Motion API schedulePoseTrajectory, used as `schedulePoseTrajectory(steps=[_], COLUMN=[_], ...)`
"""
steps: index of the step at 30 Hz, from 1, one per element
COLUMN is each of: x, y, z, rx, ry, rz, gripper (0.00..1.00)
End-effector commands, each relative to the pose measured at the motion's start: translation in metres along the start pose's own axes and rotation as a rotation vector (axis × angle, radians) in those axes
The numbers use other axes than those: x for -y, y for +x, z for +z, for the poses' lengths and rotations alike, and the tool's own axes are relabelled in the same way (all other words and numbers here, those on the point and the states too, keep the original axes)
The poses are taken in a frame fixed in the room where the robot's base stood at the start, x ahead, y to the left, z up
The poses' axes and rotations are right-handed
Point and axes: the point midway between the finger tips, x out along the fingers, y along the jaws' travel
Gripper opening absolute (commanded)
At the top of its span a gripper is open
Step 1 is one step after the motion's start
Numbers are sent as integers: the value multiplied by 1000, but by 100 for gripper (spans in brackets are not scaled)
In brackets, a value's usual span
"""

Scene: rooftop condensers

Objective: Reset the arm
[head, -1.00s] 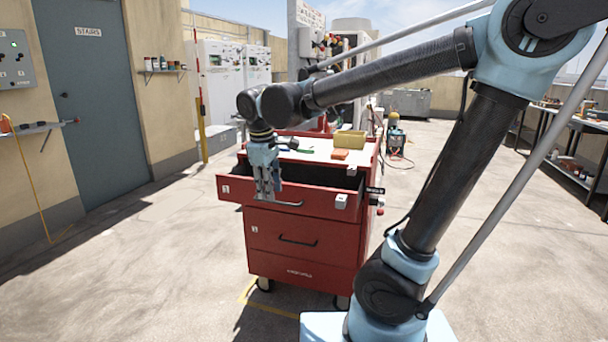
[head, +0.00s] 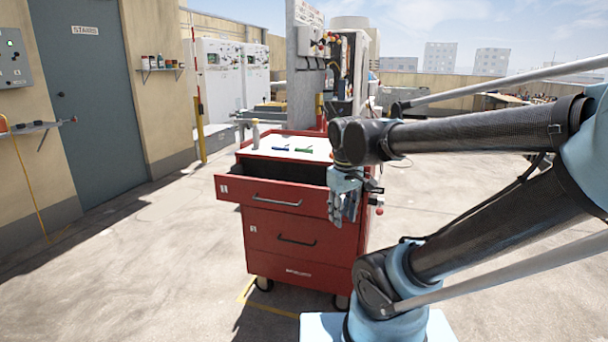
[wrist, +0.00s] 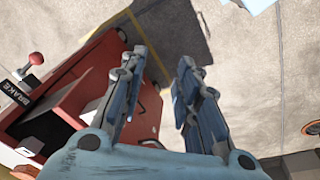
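My gripper (head: 345,208) hangs fingers down at the right front corner of the red tool cart (head: 290,236) in the head view. In the wrist view my gripper (wrist: 160,88) shows its two fingers apart, with bare concrete and shadow between them and nothing held. The cart's top drawer (head: 270,198) is pulled out, and its inside looks dark. In the wrist view the cart (wrist: 75,75) lies left of the fingers. Whether the gripper touches the cart cannot be told.
On the cart top lie a blue tool (head: 280,148) and a green tool (head: 304,150); a grey bottle (head: 256,134) stands at its left rear. A red-knobbed brake lever (wrist: 35,60) sticks out at the cart's side. Open concrete (head: 150,250) lies left of the cart.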

Motion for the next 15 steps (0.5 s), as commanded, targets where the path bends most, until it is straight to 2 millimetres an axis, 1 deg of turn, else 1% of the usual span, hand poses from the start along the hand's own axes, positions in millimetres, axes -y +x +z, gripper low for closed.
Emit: schedulePoseTrajectory(steps=[1,9,12,15], x=[-6,-25,-28,-30], y=[7,40,51,61], z=[12,66,82,95], rx=[-2,-20,-28,-34], ry=[51,297,378,441], rz=[-1,-5,-5,-6], gripper=[30,30,30,30])
